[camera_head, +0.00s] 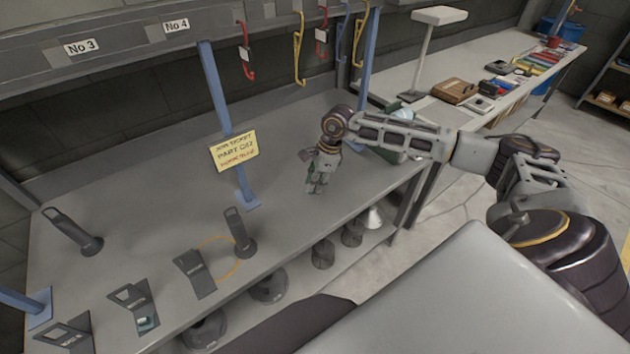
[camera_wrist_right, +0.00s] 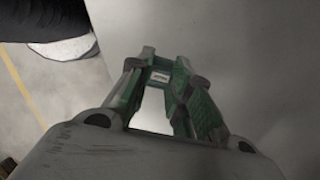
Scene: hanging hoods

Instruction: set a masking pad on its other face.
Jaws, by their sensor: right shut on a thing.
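My right gripper (camera_head: 316,187) points down, low over the grey bench top, to the right of the yellow sign. In the right wrist view its green and grey fingers (camera_wrist_right: 160,82) close toward each other on a small pale piece with a dark marking, which I take for the masking pad (camera_wrist_right: 160,76). Most of the pad is hidden by the fingers. In the head view it is too small to make out, and I cannot tell which face is down or whether it touches the bench. My left gripper is not in view.
The grey bench (camera_head: 300,230) is clear around the right gripper. A yellow sign (camera_head: 235,151) hangs on a blue post to its left. Dark stands (camera_head: 194,273) and an upright dark holder (camera_head: 240,233) stand further left. Red and yellow hooks (camera_head: 299,45) hang above.

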